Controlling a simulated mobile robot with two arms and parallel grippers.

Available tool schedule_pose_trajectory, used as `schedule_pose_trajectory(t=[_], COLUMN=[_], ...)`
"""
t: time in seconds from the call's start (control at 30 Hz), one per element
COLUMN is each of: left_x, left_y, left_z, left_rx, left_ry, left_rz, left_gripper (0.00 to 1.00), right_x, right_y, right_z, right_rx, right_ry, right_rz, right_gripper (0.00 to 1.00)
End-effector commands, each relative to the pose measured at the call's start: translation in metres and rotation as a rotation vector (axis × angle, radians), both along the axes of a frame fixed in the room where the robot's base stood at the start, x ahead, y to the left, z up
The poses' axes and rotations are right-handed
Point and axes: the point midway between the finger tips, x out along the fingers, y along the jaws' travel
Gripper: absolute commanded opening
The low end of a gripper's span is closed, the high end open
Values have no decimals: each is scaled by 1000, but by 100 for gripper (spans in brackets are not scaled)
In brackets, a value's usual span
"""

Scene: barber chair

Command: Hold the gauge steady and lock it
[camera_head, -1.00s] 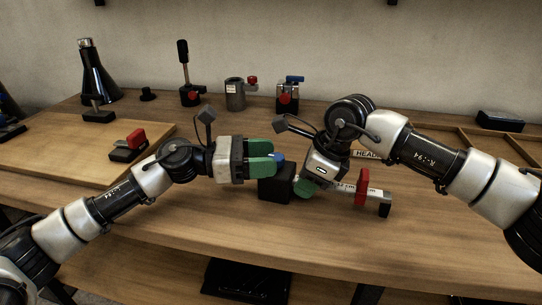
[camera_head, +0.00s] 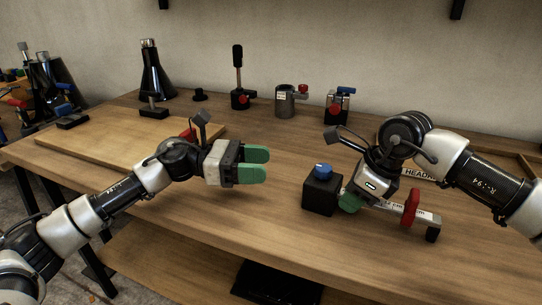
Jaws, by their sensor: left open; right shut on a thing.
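The gauge is a black block (camera_head: 321,194) with a blue knob (camera_head: 323,170) on top, a pale marked bar (camera_head: 425,215) running to the right, a red slider (camera_head: 411,207) on the bar and a black foot at its right end. It rests on the wooden bench. My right gripper (camera_head: 350,201) is shut on the gauge's bar just right of the black block; its fingers are partly hidden. My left gripper (camera_head: 268,165) is open and empty, to the left of the block and apart from it, its green fingers pointing right.
A wooden board (camera_head: 95,147) lies at the left of the bench (camera_head: 240,212). A black flask (camera_head: 153,72), a lever device (camera_head: 239,88), a grey cylinder (camera_head: 285,100) and a small clamp (camera_head: 338,104) stand along the back. The bench between my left gripper and the gauge is clear.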

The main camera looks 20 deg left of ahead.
Motion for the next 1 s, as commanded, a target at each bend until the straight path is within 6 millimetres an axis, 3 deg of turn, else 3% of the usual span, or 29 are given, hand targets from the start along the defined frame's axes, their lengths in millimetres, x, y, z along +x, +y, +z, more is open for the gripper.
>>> schedule_pose_trajectory(t=[0.03, 0.2, 0.57, 1.0], left_x=[0, 0, 0, 0], left_y=[0, 0, 0, 0], left_z=[0, 0, 0, 0], left_rx=[0, 0, 0, 0], left_ry=[0, 0, 0, 0], left_rz=[0, 0, 0, 0], left_gripper=[59, 59, 59, 59], right_x=[0, 0, 0, -2], right_y=[0, 0, -2, -35], right_z=[1, 1, 6, 84], right_rx=[1, 1, 2, 2], right_ry=[-1, -1, -2, -3], right_rz=[0, 0, -1, -2], right_gripper=[30, 55, 55, 55])
